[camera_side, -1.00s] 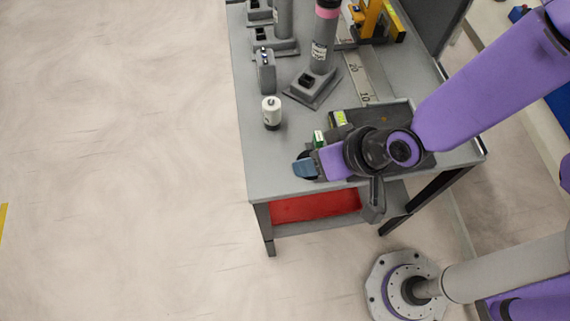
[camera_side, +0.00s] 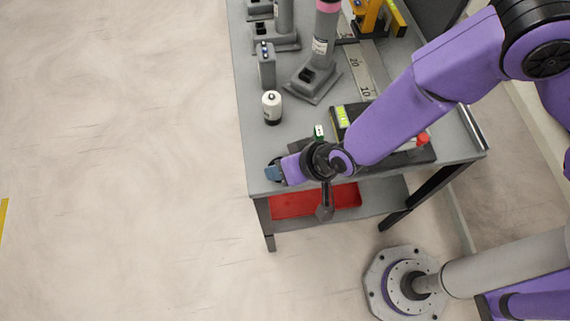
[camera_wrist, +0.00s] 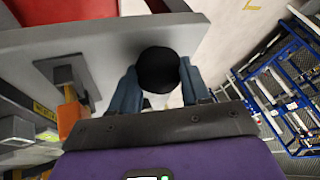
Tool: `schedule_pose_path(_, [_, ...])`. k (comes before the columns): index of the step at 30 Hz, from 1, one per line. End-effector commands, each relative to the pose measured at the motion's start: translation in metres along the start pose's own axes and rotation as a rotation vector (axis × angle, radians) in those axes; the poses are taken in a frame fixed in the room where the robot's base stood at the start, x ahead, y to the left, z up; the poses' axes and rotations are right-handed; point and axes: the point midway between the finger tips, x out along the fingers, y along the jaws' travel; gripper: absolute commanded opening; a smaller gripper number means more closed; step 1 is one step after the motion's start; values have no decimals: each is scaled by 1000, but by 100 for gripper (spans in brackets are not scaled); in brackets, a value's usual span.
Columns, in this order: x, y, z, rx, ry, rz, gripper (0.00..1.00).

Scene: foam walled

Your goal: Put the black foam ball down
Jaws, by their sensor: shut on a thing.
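The black foam ball (camera_wrist: 158,70) is held between the two blue-grey fingers of my gripper (camera_wrist: 158,82) in the wrist view. In the side view my gripper (camera_side: 274,170) is over the near left corner of the grey table (camera_side: 262,150). The ball cannot be made out clearly there, as the fingers and wrist cover it. In the wrist view the ball overlaps the table's edge (camera_wrist: 100,42), with pale floor beyond. I cannot tell its exact height over the tabletop.
A white and black cylinder (camera_side: 272,107) stands on the table behind my gripper. A grey device (camera_side: 267,65) and a stand with a tube (camera_side: 315,80) are farther back. A red tray (camera_side: 300,203) lies on the lower shelf. A blue rack (camera_wrist: 285,85) stands on the floor.

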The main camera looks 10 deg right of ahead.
Motion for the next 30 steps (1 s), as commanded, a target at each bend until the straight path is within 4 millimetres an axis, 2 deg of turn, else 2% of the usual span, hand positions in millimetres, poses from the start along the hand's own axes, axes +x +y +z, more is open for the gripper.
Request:
schedule_pose_path(11, [3,1,2,-1,0,0,16])
schedule_pose_path(12, [3,1,2,-1,0,0,53])
schedule_pose_path(13, [3,1,2,-1,0,0,58])
schedule_pose_path(23, [2,2,1,1,0,2,58])
schedule_pose_path(30, [-21,0,0,-1,1,-1,58])
